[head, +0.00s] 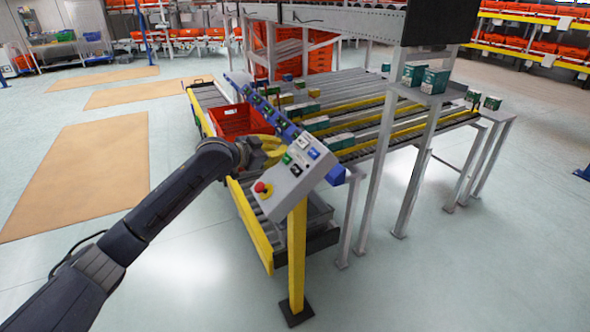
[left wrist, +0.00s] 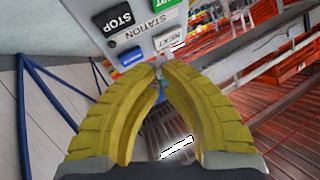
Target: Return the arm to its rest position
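My left gripper (head: 272,148) has two yellow curved fingers and hangs just behind and left of the grey control box (head: 298,172), above the conveyor end. The left wrist view shows the fingers (left wrist: 160,72) with their tips almost together and nothing held between them. The gripper is shut and empty. My left arm reaches from the bottom left up to it. My right arm and gripper are not in view.
The control box, with a red knob (head: 261,188), stands on a yellow post (head: 297,258). A red tote (head: 231,121) sits on the roller conveyor by the gripper. Sloped roller lanes with several boxes lie behind. Open floor (head: 180,275) lies left and in front.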

